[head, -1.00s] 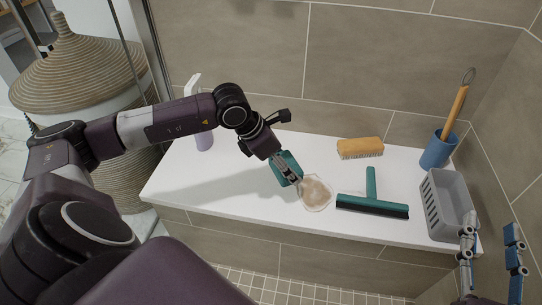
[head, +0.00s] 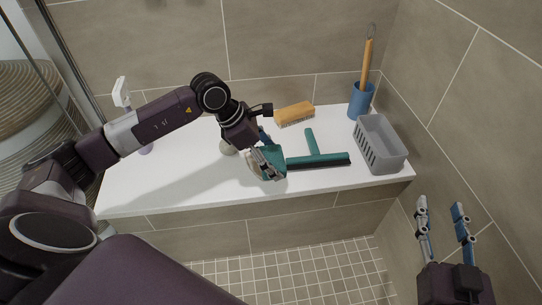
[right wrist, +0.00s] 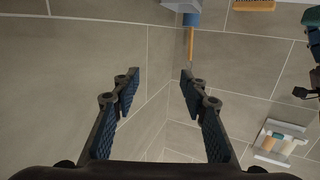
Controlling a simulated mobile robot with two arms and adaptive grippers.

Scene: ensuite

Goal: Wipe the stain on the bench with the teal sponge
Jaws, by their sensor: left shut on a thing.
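The teal sponge (head: 274,154) is held in my left gripper (head: 268,166), over the white bench (head: 185,182). The brownish stain (head: 251,163) shows just left of the sponge. The sponge and fingers cover part of it, and I cannot tell whether the sponge presses on the bench. My right gripper (head: 440,207) is open and empty, away from the bench at the lower right. Its spread fingers also show in the right wrist view (right wrist: 160,85).
A teal squeegee (head: 318,160) lies just right of the sponge. A wooden brush (head: 295,113) lies behind. A blue cup (head: 361,101) with a wooden-handled tool and a grey basket (head: 379,145) stand at the right end. A spray bottle (head: 123,97) stands at the left.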

